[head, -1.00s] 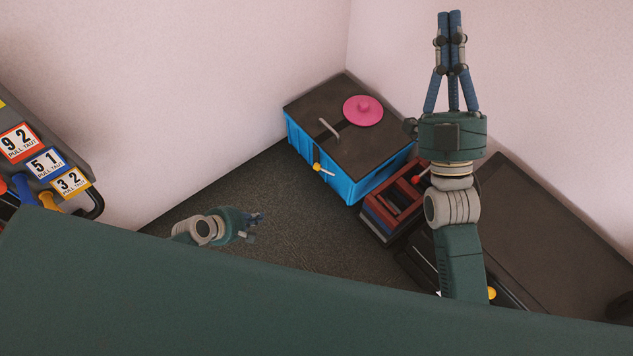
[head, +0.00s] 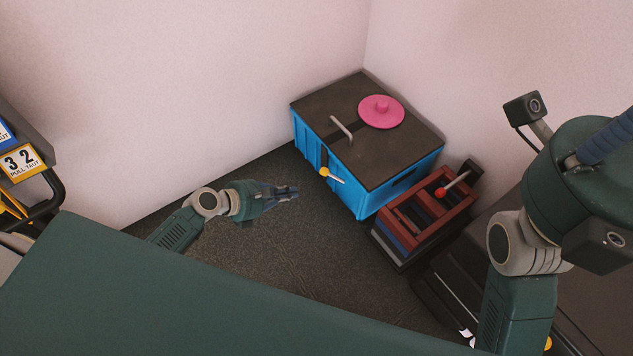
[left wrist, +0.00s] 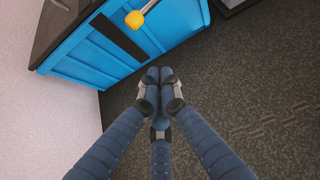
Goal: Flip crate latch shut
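The blue crate (head: 343,187) with a dark lid (head: 375,150) stands against the walls' corner. Its latch (head: 337,180), a pale lever with a yellow knob (head: 324,172), sticks out from the front face below the lid edge. In the left wrist view the yellow knob (left wrist: 134,20) shows at the top, on the blue crate front (left wrist: 85,60). My left gripper (head: 292,192) is shut and empty, left of the latch, apart from it; its fingertips (left wrist: 160,76) meet in the wrist view. My right gripper (head: 610,138) is at the right edge, its fingertips out of frame.
A grey handle (head: 342,128) and a pink disc (head: 382,112) are on the lid. A red and dark crate stack (head: 412,222) with a red-knobbed lever (head: 452,183) stands right of the blue crate. A numbered panel (head: 22,163) is at far left. Dark floor between is clear.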

